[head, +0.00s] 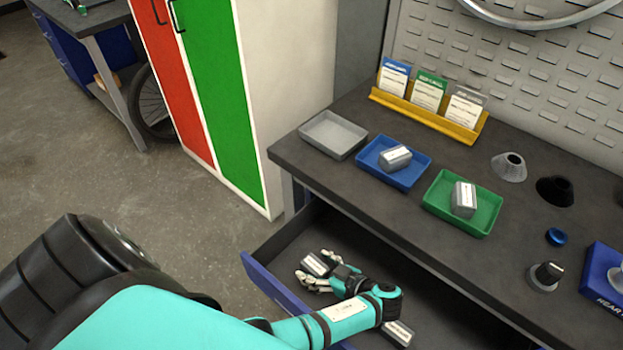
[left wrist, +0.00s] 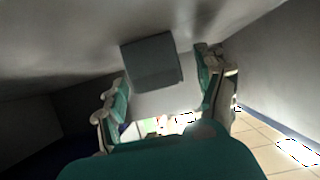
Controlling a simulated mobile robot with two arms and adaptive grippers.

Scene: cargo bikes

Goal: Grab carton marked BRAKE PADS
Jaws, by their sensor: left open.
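My left gripper (head: 318,278) is open inside the pulled-out drawer. A small grey carton with a white label (head: 315,264) lies at its fingertips. In the left wrist view a grey box-shaped thing (left wrist: 150,62) shows ahead, between the two spread fingers of the gripper (left wrist: 160,90); I cannot tell whether they touch it. A second carton (head: 398,333) lies in the drawer on the near side of my wrist, partly hidden. More grey cartons lie in the blue tray (head: 396,158) and the green tray (head: 463,199). The carton labels are too small to read. My right gripper is out of view.
The drawer's blue front (head: 262,281) stands out below the dark workbench top (head: 350,177). An empty grey tray (head: 335,152), a yellow card holder (head: 424,118) and several small parts stand on the bench. A red and green cabinet (head: 215,85) is at the left.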

